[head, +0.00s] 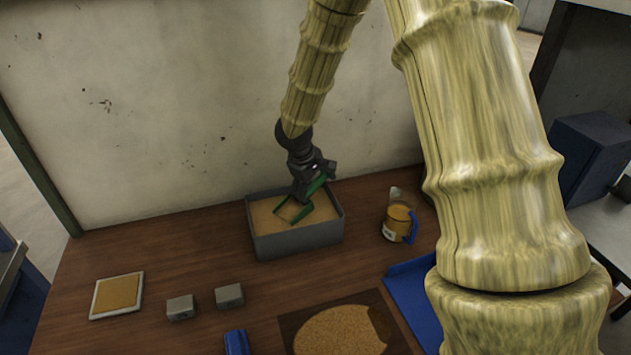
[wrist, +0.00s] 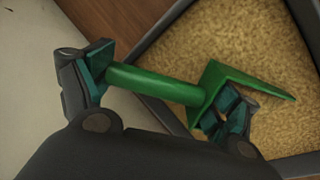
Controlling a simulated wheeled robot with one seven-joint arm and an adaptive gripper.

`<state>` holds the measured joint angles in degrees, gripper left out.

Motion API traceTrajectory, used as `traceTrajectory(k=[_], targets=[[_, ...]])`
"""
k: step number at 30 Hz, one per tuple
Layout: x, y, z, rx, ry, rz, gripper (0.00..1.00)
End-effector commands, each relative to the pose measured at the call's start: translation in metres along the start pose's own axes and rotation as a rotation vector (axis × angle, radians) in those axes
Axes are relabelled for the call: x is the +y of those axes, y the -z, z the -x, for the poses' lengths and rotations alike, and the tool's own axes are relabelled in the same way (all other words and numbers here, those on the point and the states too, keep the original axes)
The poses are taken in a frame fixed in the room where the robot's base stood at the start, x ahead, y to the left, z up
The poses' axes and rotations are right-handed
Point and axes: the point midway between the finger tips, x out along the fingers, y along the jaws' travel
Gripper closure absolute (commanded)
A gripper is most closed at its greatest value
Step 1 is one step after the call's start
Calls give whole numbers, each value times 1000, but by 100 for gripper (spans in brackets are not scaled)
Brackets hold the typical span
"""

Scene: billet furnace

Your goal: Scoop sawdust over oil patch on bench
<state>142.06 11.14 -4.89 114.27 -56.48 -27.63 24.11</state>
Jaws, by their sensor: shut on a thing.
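My gripper (head: 308,187) is shut on the handle of a green scoop (wrist: 155,84), over a grey bin (head: 300,243). The scoop's flat green end (wrist: 245,85) is low over the sawdust (wrist: 225,45) in the bin; I cannot tell how deep it sits or whether it carries any sawdust. On the bench, a dark brown square (head: 292,323) bears a round tan grainy area (head: 338,333). A darker brown patch (head: 381,322) shows at that area's upper right. The square's lower edge is cut off by the picture.
A jar with amber contents (head: 397,222) and a blue handle stands right of the bin. A blue tray-like piece (head: 408,288) lies right of the square. Two grey blocks (head: 181,307) (head: 229,295), a white-rimmed tray (head: 118,294) and a blue object (head: 236,342) are at left. A wall stands behind.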

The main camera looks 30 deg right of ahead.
Motion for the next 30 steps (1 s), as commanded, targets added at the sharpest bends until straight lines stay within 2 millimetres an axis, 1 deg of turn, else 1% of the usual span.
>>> traceTrajectory(k=[30], targets=[[14, 1, 16, 1, 120, -4, 52]])
